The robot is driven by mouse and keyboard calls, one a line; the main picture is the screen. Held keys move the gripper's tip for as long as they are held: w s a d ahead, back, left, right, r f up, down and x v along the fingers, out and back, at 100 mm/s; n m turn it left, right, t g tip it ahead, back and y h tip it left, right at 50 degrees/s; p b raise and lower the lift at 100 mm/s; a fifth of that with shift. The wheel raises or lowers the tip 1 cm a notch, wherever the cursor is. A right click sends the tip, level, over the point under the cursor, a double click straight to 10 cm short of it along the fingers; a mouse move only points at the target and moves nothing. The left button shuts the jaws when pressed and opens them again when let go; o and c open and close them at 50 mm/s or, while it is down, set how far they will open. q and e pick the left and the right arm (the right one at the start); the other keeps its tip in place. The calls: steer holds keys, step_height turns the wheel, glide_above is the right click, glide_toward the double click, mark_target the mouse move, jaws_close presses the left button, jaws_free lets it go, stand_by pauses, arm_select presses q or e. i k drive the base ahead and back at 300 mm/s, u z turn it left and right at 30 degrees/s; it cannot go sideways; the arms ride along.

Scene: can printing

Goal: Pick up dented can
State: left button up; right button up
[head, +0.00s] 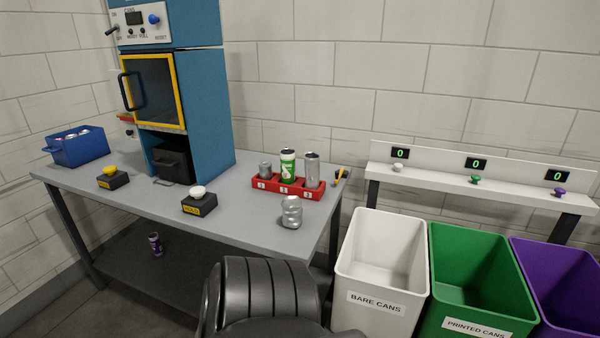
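A dented silver can (291,212) stands on the grey table (240,205) near its front right edge. Its side looks crumpled. It is in front of the red rack (262,186) and apart from it. Neither of my grippers shows in the head view.
A blue machine (208,110) stands on the table, with a yellow button (110,171) and a white button (198,191) in front. A blue crate (78,150) is at left. White (375,304), green (470,307) and purple (575,310) bins stand right.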

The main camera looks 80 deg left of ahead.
mark_target(312, 160)
steer(key=u, duration=0.75)
steer(key=i, duration=0.75)
steer(key=u, duration=0.9)
